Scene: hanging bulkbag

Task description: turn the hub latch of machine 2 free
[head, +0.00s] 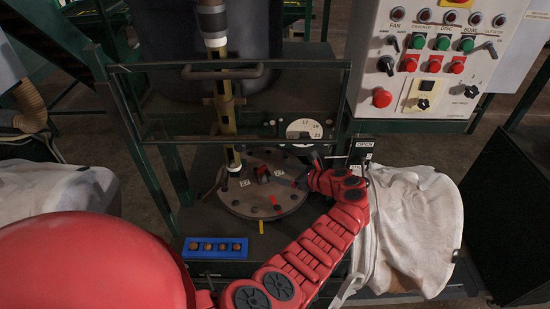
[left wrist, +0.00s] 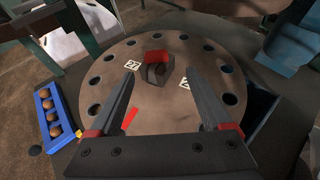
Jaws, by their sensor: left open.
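The hub latch (head: 263,173) is a small dark block with a red top at the middle of a round grey plate (head: 239,203) ringed with holes. In the left wrist view the hub latch (left wrist: 157,69) lies beyond and between my fingertips. My left gripper (head: 303,169) is over the plate's right side, its fingers partly hidden by the wrist. In the left wrist view my left gripper (left wrist: 160,76) is open, with nothing between its fingers and a gap to the latch. Small number labels flank the latch. My right gripper is out of view.
A blue tray (head: 242,246) with several brown balls sits in front of the plate. A yellow pole (head: 228,125) and a framed rail stand behind. A dial (head: 304,130) and an OPEN sign (head: 365,143) are close to the arm.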

